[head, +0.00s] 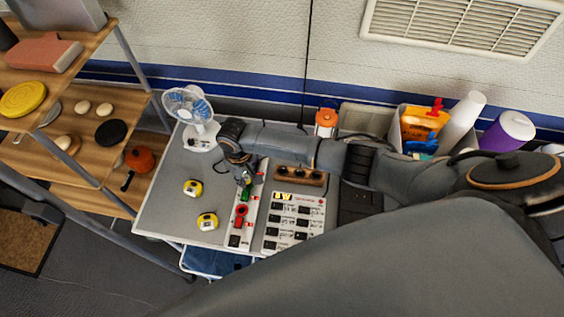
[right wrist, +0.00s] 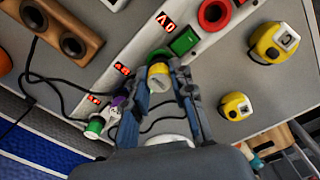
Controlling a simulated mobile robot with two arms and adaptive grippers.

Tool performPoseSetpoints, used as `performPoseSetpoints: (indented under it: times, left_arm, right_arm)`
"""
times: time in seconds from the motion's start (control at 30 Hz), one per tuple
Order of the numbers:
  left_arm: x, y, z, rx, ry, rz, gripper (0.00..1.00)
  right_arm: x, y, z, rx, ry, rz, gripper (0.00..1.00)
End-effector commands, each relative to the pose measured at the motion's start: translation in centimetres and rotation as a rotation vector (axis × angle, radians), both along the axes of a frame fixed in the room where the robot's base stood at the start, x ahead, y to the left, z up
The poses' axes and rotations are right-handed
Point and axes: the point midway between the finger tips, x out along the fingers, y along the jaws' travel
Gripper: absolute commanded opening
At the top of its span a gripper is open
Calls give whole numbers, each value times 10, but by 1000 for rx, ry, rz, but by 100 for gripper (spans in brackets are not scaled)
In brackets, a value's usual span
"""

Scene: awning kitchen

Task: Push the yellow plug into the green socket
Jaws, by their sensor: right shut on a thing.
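The yellow plug (right wrist: 159,78) is held between the fingers of my right gripper (right wrist: 161,74) in the right wrist view. Its front end is at the green socket (right wrist: 157,55), whose round rim shows just beyond it; I cannot tell whether the plug is inside or how deep. The socket sits on a pale power strip (head: 235,241), next to a green square (right wrist: 184,42) and a red round socket (right wrist: 213,14). In the head view my right gripper (head: 243,178) is over the strip's far part and hides the plug. My left gripper is not in view.
A white-and-purple plug (right wrist: 117,103) and a green-and-white plug (right wrist: 95,126) stand further along the strip, among black cables. Two yellow-black blocks (head: 193,188) (head: 207,221) lie left. A fan (head: 192,106), wooden block (head: 300,178) and switch panel (head: 270,245) are nearby.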

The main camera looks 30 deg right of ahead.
Motion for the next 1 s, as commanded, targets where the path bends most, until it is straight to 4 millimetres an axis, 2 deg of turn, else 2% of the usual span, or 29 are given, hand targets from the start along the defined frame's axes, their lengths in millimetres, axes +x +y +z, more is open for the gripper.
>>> performPoseSetpoints:
  times: [0.47,1.0]
  left_arm:
    - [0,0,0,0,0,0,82]
    - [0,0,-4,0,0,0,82]
  right_arm:
    - [0,0,-1,0,-1,0,0]
    - [0,0,-11,0,-1,0,0]
